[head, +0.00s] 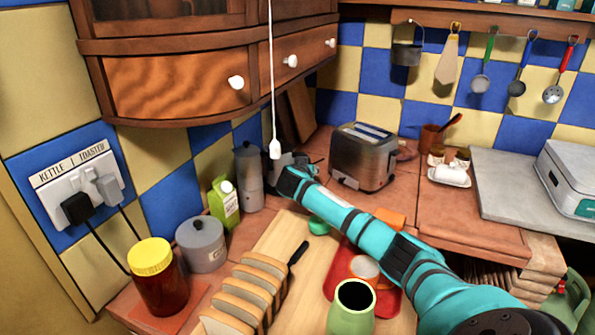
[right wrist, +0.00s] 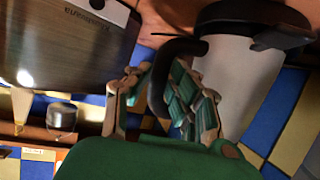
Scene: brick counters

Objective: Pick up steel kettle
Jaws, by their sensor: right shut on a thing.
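The steel kettle (right wrist: 235,85) fills the right of the right wrist view as a pale grey body with a black handle (right wrist: 160,80) and dark parts at the top of the picture. My right gripper (right wrist: 165,95) is shut on the black handle, with its fingers on both sides of it. I cannot tell whether the kettle touches the counter. My left gripper is not in view.
A steel toaster (head: 363,157) stands close to the right of my gripper. Sliced bread (head: 245,290) lies in front.

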